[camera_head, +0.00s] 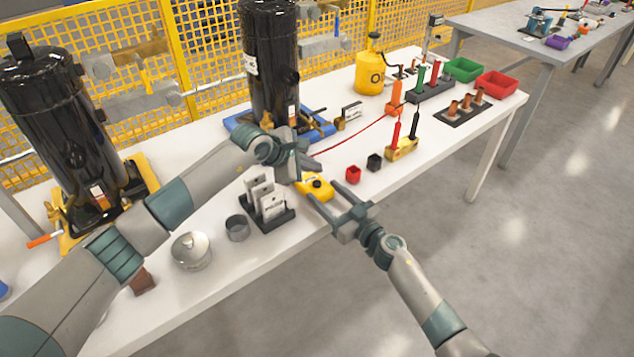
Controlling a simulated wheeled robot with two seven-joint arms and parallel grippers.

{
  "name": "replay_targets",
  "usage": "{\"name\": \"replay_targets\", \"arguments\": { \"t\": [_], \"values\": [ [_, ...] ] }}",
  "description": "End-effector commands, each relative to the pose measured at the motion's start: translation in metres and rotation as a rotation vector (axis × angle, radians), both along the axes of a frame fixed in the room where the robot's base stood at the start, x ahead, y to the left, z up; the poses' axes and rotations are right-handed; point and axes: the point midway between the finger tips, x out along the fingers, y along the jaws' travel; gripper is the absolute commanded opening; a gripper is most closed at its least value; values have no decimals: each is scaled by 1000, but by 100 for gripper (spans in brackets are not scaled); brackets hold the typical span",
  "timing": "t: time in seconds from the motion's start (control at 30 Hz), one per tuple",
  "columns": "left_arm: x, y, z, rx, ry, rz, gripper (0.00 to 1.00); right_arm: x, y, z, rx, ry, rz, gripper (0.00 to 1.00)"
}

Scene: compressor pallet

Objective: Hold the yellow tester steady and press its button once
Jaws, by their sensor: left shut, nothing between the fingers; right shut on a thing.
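The yellow tester (317,187) is near the front edge of the white table, with a dark round button on its top face. My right gripper (324,208) comes from the front right and is shut on the tester's near end. My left gripper (299,170) is shut and empty, close behind and to the left of the tester. Its fingertips are near the button, but I cannot tell whether they touch it. My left gripper hides part of the table behind the tester.
Black compressors (270,60) stand behind.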

Motion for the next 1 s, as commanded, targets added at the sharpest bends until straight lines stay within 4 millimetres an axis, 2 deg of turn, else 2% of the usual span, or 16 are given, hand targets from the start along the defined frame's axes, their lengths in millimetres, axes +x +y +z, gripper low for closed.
{"name": "replay_targets", "arguments": {
  "t": [0.3, 1.0],
  "values": [
    [0, 0, -19, 0, -1, 0, 0, 0, 0, 0, 0, 0, 0, 24],
    [0, 0, -21, 0, -1, 0, 0, 0, 0, 0, 0, 0, 0, 24]
  ]
}}
